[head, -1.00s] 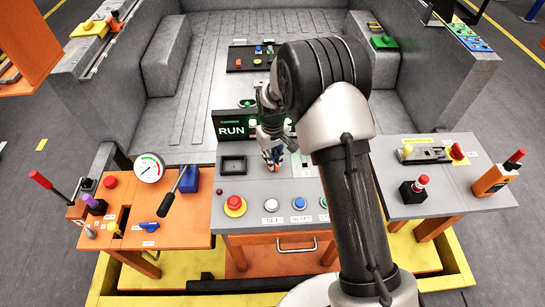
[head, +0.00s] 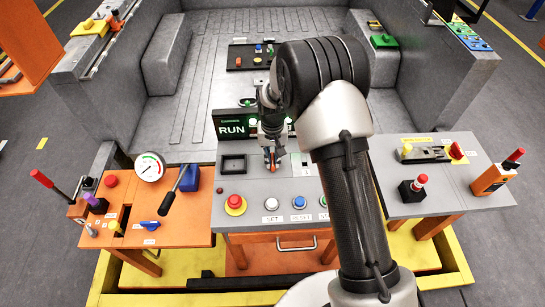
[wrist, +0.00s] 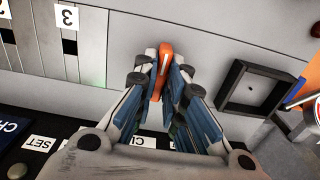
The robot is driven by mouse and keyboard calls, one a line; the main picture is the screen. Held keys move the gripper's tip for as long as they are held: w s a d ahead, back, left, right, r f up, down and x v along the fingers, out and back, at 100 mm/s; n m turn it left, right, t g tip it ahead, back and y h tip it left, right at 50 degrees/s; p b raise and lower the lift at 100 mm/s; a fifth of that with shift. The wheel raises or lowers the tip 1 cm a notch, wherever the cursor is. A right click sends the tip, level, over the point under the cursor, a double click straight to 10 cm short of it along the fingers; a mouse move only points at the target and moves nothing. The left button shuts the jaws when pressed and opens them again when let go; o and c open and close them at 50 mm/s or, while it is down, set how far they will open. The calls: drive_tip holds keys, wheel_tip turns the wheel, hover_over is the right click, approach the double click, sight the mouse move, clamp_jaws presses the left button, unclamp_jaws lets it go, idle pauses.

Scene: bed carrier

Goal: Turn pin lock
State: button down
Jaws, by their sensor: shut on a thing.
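An orange knob (wrist: 165,60) with a white line stands between my fingertips in the wrist view; I take it to be the pin lock. It stands on the grey panel, and its line runs nearly straight up the picture. My gripper (wrist: 163,75) is shut on it, one blue-sided finger on either side. In the head view my gripper (head: 271,160) points down at the middle of the grey console (head: 240,212), and only a little orange shows at the tips. The fingers hide the knob's lower part and some of the label behind it.
A square black tray (head: 234,164) lies left of my gripper; it also shows in the wrist view (wrist: 250,88). The RUN display (head: 230,128) stands behind. A red button (head: 235,203) and the SET (head: 271,204) and RESET (head: 299,203) buttons line the front.

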sight(273, 159)
drive_tip(key=c, duration=1.7)
unclamp_jaws()
drive_tip(key=shift+o, duration=0.2)
drive_tip(key=shift+r, duration=0.1)
wheel_tip(273, 159, up, 12)
